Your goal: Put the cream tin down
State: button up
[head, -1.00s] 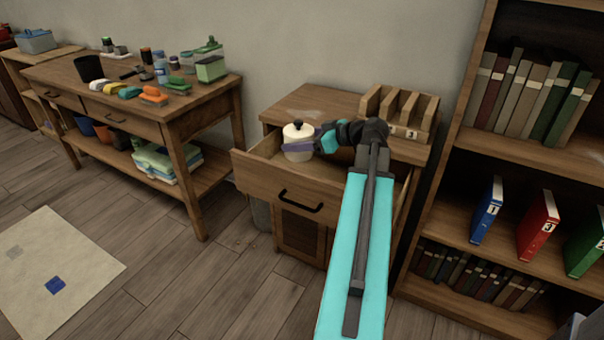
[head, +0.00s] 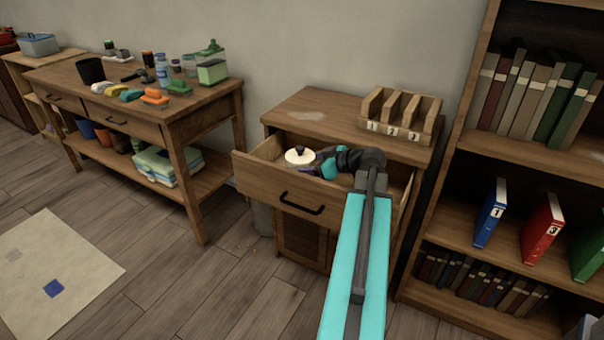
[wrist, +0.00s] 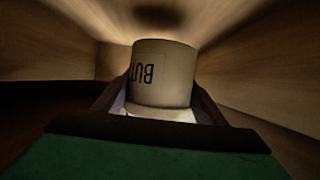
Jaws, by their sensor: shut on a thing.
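The cream tin (head: 299,156), with a pale lid and a black knob, is inside the open drawer (head: 288,197) of the small wooden cabinet. In the head view its lower part is hidden behind the drawer front. My gripper (head: 307,169) reaches down into the drawer from the right and is shut on the tin. In the wrist view the tin (wrist: 163,75) sits between the two fingers, and part of a label reading "BUT" shows upside down. Whether its base touches the drawer floor cannot be seen.
A wooden rack with numbered slots (head: 400,112) stands on the cabinet top (head: 318,114). A bookshelf (head: 520,160) with binders is close on the right. A workbench (head: 180,105) with tools and bottles stands on the left. Drawer walls surround the gripper.

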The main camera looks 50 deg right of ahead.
jog(key=shift+f, duration=1.7)
jog(key=shift+f+b, duration=0.15)
jog(key=shift+b, duration=0.3)
jog(key=o, duration=1.2)
jog(key=shift+r, duration=0.2)
jog(key=shift+p+v, duration=0.75)
jog(key=shift+v, duration=2.95)
